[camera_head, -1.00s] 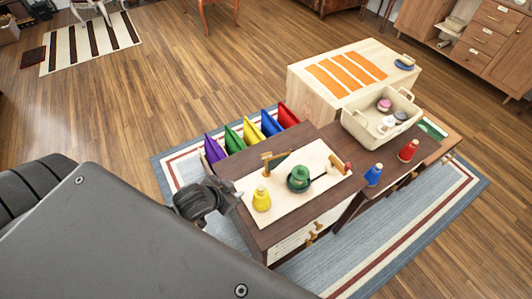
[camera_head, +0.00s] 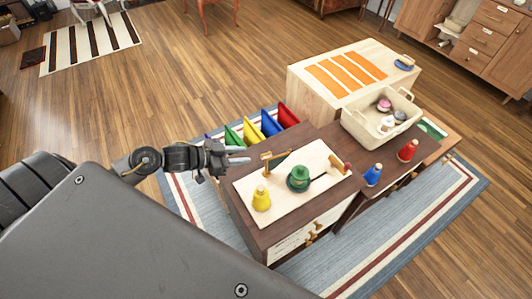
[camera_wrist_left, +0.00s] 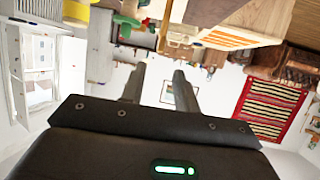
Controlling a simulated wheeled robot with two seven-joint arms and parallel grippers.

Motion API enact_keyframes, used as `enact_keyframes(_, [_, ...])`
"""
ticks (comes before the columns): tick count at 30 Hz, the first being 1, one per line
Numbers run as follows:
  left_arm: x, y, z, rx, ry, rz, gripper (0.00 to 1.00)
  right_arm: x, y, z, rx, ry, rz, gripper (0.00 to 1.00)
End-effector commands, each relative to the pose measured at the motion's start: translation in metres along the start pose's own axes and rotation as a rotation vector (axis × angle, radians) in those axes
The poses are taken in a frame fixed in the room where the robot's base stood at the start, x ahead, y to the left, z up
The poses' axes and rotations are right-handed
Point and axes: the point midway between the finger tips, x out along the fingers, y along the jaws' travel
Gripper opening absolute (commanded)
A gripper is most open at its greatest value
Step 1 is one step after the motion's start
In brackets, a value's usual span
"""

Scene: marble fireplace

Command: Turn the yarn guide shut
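A small golden-brown upright piece (camera_head: 267,163), which looks like the yarn guide, stands at the back left of a pale board (camera_head: 287,207) on the dark-topped cabinet. A thin arm reaches right from its top; whether it is open or shut is too small to tell. A green spool (camera_head: 298,178) stands on the board beside it. My left gripper (camera_head: 243,155) is just left of the guide, apart from it, with its fingers pointing right. The left wrist view shows the two fingers (camera_wrist_left: 157,80) parted with nothing between them. My right gripper is in neither view.
A yellow cone (camera_head: 261,199) stands at the board's front left. Blue (camera_head: 373,175) and red (camera_head: 408,151) cones stand on the right cabinet top, near a cream basket (camera_head: 381,120). Coloured panels (camera_head: 251,131) stand behind the cabinet.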

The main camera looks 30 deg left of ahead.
Motion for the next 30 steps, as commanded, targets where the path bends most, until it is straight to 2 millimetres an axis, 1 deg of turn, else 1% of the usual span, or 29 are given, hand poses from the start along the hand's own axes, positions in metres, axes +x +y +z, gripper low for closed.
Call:
enact_keyframes(3, [0.02,0.0,-0.004,-0.001,0.004,0.0,0.31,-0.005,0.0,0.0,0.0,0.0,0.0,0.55])
enact_keyframes(9, [0.058,0.0,-0.003,-0.001,0.003,-0.001,0.31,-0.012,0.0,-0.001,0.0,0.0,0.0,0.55])
enact_keyframes(12, [0.074,0.001,-0.003,0.0,0.001,0.0,0.31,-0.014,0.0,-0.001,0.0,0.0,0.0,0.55])
enact_keyframes(15, [0.086,0.0,-0.002,-0.001,0.0,-0.002,0.31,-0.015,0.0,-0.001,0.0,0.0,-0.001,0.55])
enact_keyframes(18, [0.093,0.001,-0.001,0.001,0.0,-0.001,0.31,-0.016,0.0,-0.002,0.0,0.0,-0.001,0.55])
enact_keyframes(21, [0.097,0.001,-0.001,0.002,0.0,0.0,0.31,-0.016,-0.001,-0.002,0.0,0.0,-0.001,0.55])
enact_keyframes(28, [0.097,0.001,0.0,0.002,-0.001,-0.001,0.31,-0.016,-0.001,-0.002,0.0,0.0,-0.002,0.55])
enact_keyframes(29, [0.097,0.001,0.0,0.002,-0.001,-0.001,0.3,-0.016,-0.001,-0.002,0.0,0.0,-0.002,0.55])
enact_keyframes(30, [0.097,0.001,0.0,0.002,-0.001,-0.001,0.24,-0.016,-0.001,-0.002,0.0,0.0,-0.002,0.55])
